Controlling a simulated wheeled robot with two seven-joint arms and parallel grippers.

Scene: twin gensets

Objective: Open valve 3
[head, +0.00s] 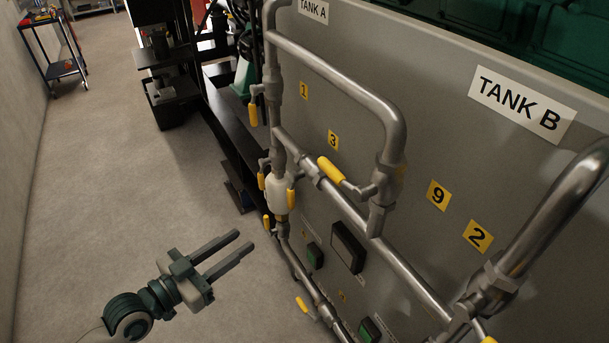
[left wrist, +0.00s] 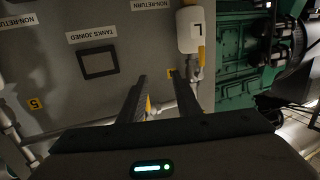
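The yellow label 3 (head: 333,140) is on the grey panel. Closest to it is a yellow lever handle (head: 330,169), slanting down to the right to a valve body on the metal pipes (head: 377,192). Which label belongs to this valve I cannot tell for sure. My left gripper (head: 245,240) is at the lower left, over the floor, apart from the pipes and well below the handle. Its two fingers are parallel, with a clear gap and nothing between them. The fingers also show in the left wrist view (left wrist: 160,78). My right gripper is not in view.
Other yellow handles (head: 253,114) hang along the left pipe, near a white cylinder (head: 278,193). Labels 9 (head: 438,195) and 2 (head: 478,236) are to the right. A dark frame (head: 225,130) stands behind the pipes. The floor (head: 110,210) at left is clear.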

